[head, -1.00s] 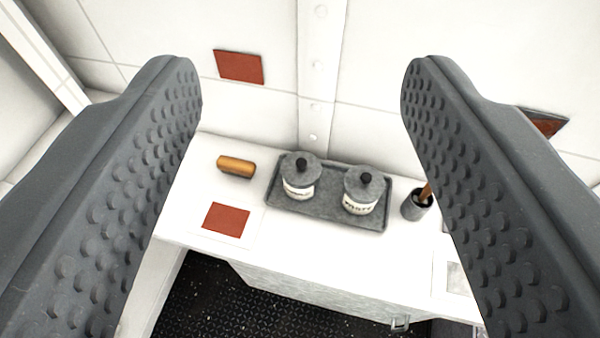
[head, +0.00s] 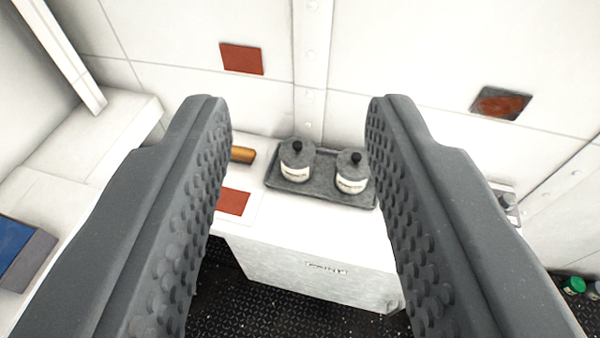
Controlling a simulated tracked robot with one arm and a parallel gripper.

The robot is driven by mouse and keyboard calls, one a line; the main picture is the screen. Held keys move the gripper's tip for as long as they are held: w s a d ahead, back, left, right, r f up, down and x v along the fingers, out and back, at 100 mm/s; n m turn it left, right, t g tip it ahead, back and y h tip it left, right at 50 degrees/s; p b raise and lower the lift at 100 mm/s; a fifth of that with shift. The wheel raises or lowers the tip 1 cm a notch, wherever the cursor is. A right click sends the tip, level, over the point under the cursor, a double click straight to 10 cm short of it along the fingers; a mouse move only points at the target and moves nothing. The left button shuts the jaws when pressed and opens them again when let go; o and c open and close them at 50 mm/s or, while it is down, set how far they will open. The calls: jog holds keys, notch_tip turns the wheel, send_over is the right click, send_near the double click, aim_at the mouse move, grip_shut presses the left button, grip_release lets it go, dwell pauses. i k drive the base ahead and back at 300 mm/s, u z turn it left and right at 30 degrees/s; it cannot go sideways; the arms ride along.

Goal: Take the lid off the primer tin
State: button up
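Two white tins with grey lids and black knobs stand upright on a grey tray (head: 320,193) on a white cabinet. The left tin (head: 295,174) and the right tin (head: 351,186) have labels too small to read now, so I cannot tell for sure which one is the primer tin. The left lid (head: 297,157) and the right lid (head: 353,168) are both on. My gripper (head: 298,110) is open and empty. Its two fingers frame the tins in the picture, but it is apart from them, nearer the camera.
An orange-brown roll (head: 242,155) and a red patch (head: 234,202) lie left of the tray, partly behind my left finger. The wall carries a red square (head: 241,58) and a dark-framed red square (head: 501,103). Black studded floor (head: 270,310) lies before the cabinet.

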aim_at(296, 151)
jog(key=z, duration=0.25)
jog(key=i, duration=1)
jog(key=u, duration=0.4)
